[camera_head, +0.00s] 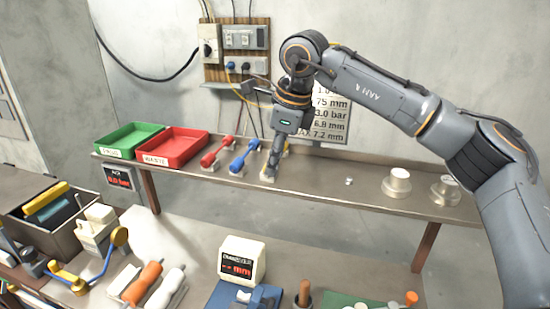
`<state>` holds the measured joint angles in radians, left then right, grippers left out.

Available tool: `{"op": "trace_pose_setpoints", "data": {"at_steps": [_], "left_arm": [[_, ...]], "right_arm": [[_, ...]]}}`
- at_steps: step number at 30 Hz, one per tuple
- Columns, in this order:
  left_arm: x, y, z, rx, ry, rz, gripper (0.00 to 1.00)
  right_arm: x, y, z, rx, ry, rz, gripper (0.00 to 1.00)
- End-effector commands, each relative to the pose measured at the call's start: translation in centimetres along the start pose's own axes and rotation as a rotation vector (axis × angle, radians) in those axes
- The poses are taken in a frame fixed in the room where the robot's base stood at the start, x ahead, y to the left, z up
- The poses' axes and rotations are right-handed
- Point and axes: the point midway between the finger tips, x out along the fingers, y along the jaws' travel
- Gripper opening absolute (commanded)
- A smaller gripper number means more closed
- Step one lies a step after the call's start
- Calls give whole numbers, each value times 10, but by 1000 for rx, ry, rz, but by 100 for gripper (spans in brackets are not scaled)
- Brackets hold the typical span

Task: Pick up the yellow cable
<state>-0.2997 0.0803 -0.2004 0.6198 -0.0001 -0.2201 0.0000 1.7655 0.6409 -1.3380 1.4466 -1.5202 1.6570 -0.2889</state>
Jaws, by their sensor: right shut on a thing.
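The yellow cable (252,103) shows as a thin strand that curves from the wall panel and passes behind my right arm. Its lower end is hidden by my gripper. My right gripper (271,172) points down at the shelf, just right of the blue connector, and is shut on the cable's end, which I can barely make out. A small pale holder (266,179) shows at the fingertips, on the shelf. I cannot tell whether the end is lifted from it. My left gripper is not in view.
A red connector (217,151) and a blue connector (243,157) rest left of the gripper. Red (184,155) and green (127,138) trays stand farther left. Metal pieces (397,185) stand at the right. The shelf between is mostly clear. A cluttered bench lies in front.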

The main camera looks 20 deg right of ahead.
Motion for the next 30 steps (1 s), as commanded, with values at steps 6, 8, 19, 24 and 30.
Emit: {"op": "trace_pose_setpoints", "data": {"at_steps": [6,8,19,24,30], "left_arm": [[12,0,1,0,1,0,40],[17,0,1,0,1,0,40],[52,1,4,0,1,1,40],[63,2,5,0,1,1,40],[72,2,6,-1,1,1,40]], "right_arm": [[-10,0,3,-1,2,-3,2],[-10,11,4,-3,2,-3,1],[-18,93,18,-6,-1,-2,1],[-23,127,23,-5,0,-2,1],[-28,156,28,-4,0,-2,1]]}}
